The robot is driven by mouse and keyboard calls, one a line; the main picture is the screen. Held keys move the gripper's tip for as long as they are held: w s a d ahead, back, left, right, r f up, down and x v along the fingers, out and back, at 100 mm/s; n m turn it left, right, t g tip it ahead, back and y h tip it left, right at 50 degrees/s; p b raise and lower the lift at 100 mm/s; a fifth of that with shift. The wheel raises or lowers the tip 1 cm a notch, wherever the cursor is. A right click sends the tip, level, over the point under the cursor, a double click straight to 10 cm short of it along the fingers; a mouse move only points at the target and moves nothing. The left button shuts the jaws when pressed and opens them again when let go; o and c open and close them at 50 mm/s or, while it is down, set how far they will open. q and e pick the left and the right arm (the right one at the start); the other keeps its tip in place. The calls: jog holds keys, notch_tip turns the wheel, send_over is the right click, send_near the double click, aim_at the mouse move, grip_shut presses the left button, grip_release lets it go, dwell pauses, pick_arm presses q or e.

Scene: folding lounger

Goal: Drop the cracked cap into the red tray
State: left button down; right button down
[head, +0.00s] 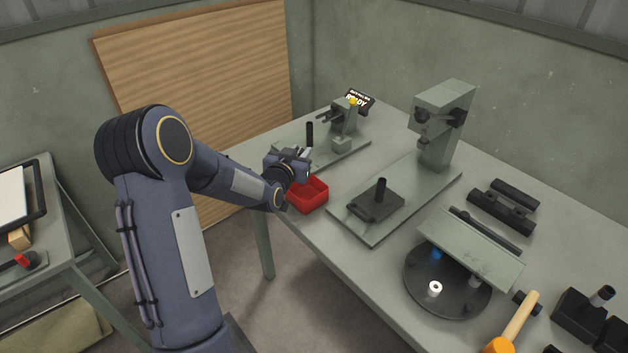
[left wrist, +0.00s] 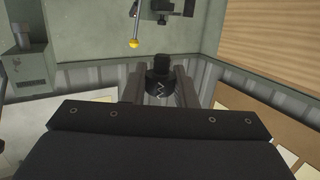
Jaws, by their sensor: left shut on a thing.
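The cracked cap (left wrist: 160,84) is a black piece with a pale zigzag crack line on its side. It sits between the two fingers of my left gripper (left wrist: 160,92) in the left wrist view, and the gripper is shut on it. In the head view my left gripper (head: 302,154) is at the table's left end, by the far left side of the red tray (head: 312,203); its exact height over the tray is hard to tell. The cap cannot be made out clearly there. The tray's inside is partly hidden by my arm. My right gripper is not in view.
A mallet (head: 515,325) lies at the front right.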

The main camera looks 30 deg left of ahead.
pick_arm(q)
jog(key=shift+w+a+r, duration=0.1)
jog(key=shift+w+r, duration=0.05)
jog(key=shift+w, duration=0.05)
jog(key=shift+s+f+b, duration=0.1)
jog(key=shift+f+b, duration=0.35)
jog(key=shift+f, duration=0.35)
notch_tip(320, 180, down, 4)
jog(key=shift+f+b, duration=0.1)
jog(key=shift+b, duration=0.7)
jog(key=c, duration=1.1)
grip_release()
